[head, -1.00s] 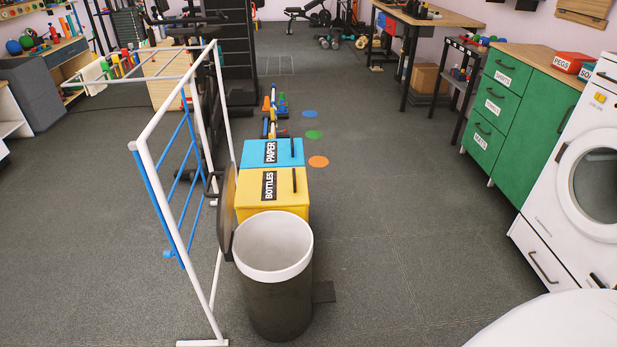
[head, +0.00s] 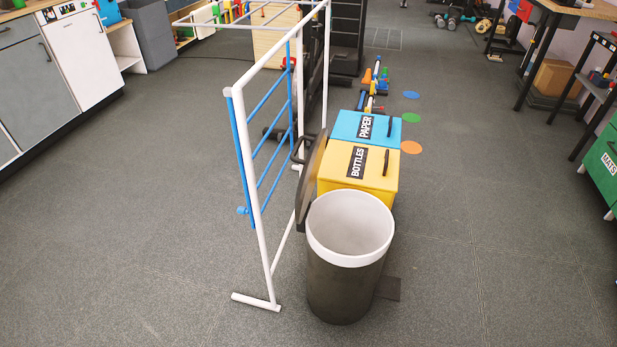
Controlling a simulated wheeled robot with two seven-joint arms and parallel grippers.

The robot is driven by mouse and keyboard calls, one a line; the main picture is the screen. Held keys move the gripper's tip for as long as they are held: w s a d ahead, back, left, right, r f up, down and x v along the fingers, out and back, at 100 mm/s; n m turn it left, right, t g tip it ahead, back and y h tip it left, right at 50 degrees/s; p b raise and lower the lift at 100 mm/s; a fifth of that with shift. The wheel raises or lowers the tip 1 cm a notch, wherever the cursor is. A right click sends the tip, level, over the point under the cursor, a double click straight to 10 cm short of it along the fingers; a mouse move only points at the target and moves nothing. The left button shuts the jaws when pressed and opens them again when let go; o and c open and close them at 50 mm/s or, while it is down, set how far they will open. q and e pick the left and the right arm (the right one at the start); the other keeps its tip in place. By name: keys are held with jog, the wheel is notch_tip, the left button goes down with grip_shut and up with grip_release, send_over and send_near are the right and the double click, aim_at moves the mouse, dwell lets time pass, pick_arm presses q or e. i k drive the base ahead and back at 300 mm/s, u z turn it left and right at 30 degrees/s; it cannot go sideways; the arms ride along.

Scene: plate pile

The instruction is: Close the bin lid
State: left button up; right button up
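A round dark bin (head: 345,287) with a white liner rim stands on the floor right of centre. Its mouth is uncovered and the inside looks empty. The dark round lid (head: 311,183) stands open, close to upright, on the bin's left side. A dark handle (head: 302,152) shows at the lid's left. A dark pedal (head: 388,288) lies low at the bin's right. Neither of my grippers is in view.
A white drying rack (head: 257,190) with blue bars stands just left of the lid. A yellow BOTTLES box (head: 334,185) and a blue PAPER box (head: 346,122) stand behind the bin. The floor (head: 500,250) in front and to the right is clear.

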aim_at(311, 164)
jog(key=u, duration=0.05)
jog(key=k, duration=0.45)
jog(key=z, duration=0.8)
jog(key=i, duration=0.85)
jog(key=u, duration=0.5)
jog(key=i, duration=0.75)
jog(key=u, duration=0.75)
jog(key=k, duration=1.05)
jog(key=u, duration=1.35)
jog(key=i, duration=1.15)
jog(key=z, duration=2.25)
